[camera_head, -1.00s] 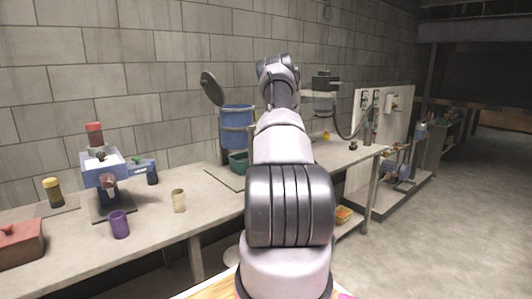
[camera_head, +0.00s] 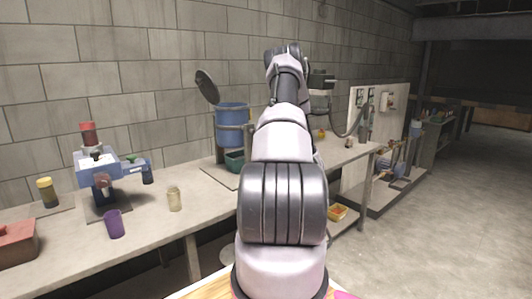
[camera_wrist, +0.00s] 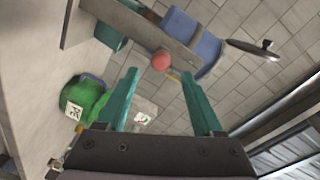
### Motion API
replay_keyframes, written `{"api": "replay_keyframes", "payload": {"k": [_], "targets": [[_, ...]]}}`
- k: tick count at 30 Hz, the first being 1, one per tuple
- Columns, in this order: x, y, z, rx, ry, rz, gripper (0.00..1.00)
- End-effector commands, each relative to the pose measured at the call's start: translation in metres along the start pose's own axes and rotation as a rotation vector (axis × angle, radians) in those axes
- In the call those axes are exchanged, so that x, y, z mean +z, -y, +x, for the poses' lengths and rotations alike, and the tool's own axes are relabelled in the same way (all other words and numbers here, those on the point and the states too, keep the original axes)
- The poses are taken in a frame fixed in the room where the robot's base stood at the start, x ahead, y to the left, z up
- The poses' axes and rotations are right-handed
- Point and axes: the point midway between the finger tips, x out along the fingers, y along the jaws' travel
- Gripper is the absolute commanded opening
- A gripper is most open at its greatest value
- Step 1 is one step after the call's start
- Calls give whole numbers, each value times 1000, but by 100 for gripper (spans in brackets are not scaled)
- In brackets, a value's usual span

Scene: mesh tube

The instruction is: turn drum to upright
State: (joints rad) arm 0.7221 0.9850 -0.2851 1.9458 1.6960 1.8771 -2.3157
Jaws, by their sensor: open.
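The blue drum (camera_head: 230,127) hangs in a grey stand on the bench against the wall, with its round dark lid (camera_head: 209,87) standing open above it. In the head view the drum looks close to upright; I cannot tell a small tilt. In the wrist view the drum (camera_wrist: 196,43) lies beyond a grey stand bar (camera_wrist: 135,27) that carries a red ball knob (camera_wrist: 162,61). My gripper (camera_wrist: 160,73) is open, its two teal fingers apart, with the knob ahead between the fingertips. Contact is not visible. In the head view my arm hides the gripper.
A dark green tub (camera_head: 235,161) sits below the drum. A blue device (camera_head: 98,171), a purple cup (camera_head: 114,224) and a pale yellow cup (camera_head: 174,199) stand on the bench to the left. A green object (camera_wrist: 84,98) shows left of my fingers. Floor is clear at right.

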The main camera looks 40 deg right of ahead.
Motion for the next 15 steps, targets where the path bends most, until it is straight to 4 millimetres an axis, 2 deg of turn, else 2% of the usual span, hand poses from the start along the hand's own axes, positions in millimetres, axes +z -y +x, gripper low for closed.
{"api": "replay_keyframes", "payload": {"k": [3,6,15], "targets": [[0,-1,-17,2,-1,2,68],[0,-1,-24,2,0,0,68],[0,0,-27,0,1,0,68]]}}
